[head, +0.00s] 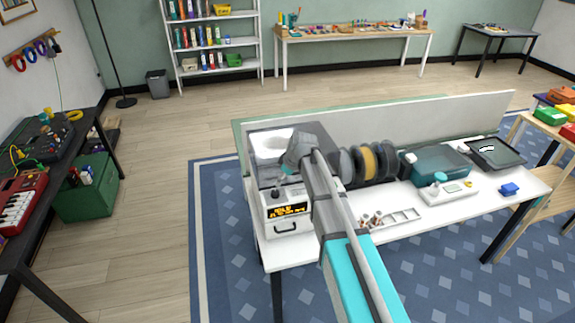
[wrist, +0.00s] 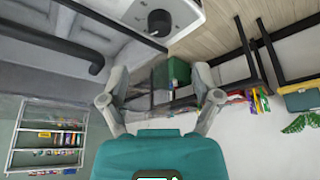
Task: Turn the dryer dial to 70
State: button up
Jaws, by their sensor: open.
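The black round dial (wrist: 159,22) stands on a pale front panel (wrist: 185,12) at the top of the wrist view. Its pointer setting is too small to read. In the head view, the pale machine (head: 262,222) at the table's left end has a lit orange display (head: 287,211), whose text I cannot read. A small dark knob (head: 275,193) shows above the display. My gripper (wrist: 160,82) is open and empty, with its two grey fingers spread apart. The dial lies beyond the fingertips, apart from them. In the head view, my arm hides part of the machine.
Several filament spools (head: 368,163) stand right of my arm. A teal box (head: 440,165), a white scale-like device (head: 449,190) and a black tray (head: 495,153) share the white table (head: 400,236). A low partition (head: 400,125) runs behind them. Open floor (head: 155,180) lies to the left.

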jog(key=shift+p+v, duration=1.85)
jog(key=shift+v, duration=0.5)
jog(key=s+d+f+m+h+b, duration=0.1)
jog(key=s+d+f+m+b, duration=0.1)
jog(key=s+d, duration=0.4)
jog(key=s+d+f+m+g+h+b, duration=0.1)
jog(key=s+d+f+m+b, duration=0.1)
jog(key=s+d+m, duration=0.4)
jog(key=s+d+f+m+g+h+b, duration=0.1)
jog(key=s+d+f+m+b, duration=0.2)
jog(key=s+d, duration=0.3)
jog(key=s+f+m, duration=0.1)
jog(key=s, duration=0.4)
jog(key=shift+s+f+h, duration=0.15)
jog(key=shift+f+h, duration=0.15)
jog(key=shift+h, duration=0.1)
